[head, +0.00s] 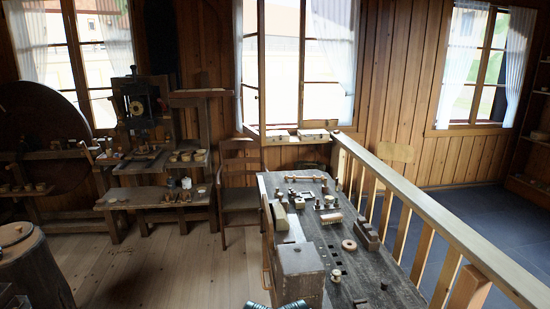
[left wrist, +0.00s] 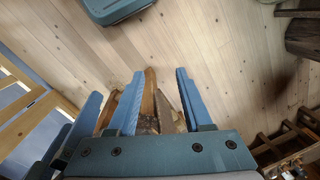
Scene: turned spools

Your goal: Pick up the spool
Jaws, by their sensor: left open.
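Several small turned pieces stand on the long workbench (head: 318,240) in the head view. Brown wooden parts (left wrist: 148,95) show beyond and between the fingers, with plank floor further off. I see no spool between the fingers. My right gripper is in neither view.
A wooden box (head: 299,272) stands at the bench's near left. A pale ring (head: 349,245) and a slotted dark block (head: 367,235) lie on the bench. A wooden railing (head: 440,217) runs along its right side. A chair (head: 238,180) stands to the left, with open plank floor nearby.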

